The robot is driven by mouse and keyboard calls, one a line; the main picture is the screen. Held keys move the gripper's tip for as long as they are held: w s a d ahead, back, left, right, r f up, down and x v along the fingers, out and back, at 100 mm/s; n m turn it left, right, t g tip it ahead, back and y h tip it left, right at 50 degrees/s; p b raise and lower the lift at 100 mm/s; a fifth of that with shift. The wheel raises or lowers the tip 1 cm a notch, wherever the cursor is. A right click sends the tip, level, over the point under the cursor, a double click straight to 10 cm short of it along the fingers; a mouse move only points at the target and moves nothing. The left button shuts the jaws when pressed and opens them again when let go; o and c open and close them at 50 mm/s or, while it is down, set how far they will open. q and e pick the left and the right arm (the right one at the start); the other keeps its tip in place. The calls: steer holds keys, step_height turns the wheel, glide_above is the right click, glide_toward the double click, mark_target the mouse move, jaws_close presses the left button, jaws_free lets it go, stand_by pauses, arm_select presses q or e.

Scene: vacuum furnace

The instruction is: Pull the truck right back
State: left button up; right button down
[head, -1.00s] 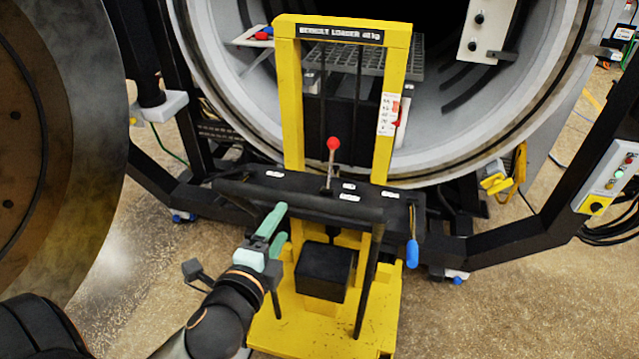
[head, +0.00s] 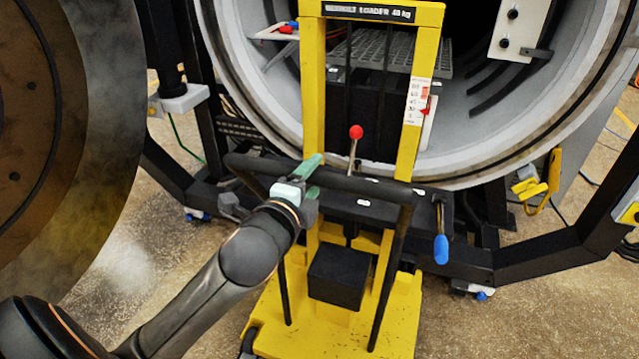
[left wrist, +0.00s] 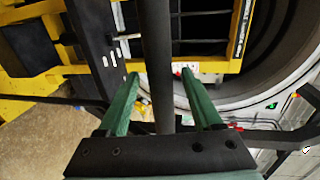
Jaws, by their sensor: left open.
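The truck is a yellow loader (head: 424,92) standing upright in front of the round furnace opening. Its black push bar (head: 345,184) runs across the front on two uprights. A lever with a red knob (head: 356,132) rises behind the bar, and a blue-gripped handle (head: 441,248) hangs at the right. My left gripper (head: 312,166) is open at the left part of the bar. In the left wrist view the black bar (left wrist: 157,60) runs between the two green fingers (left wrist: 158,90), with gaps on both sides. My right gripper is not in view.
The furnace chamber (head: 480,150) holds a grey grid tray (head: 390,50) behind the mast. The round furnace door (head: 70,110) stands open at the left. Black frame beams (head: 540,250) flank the truck at both sides. The speckled floor in front at right (head: 500,325) is clear.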

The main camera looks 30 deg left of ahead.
arm_select(q)
steer(key=shift+x, duration=2.15)
jaws_close()
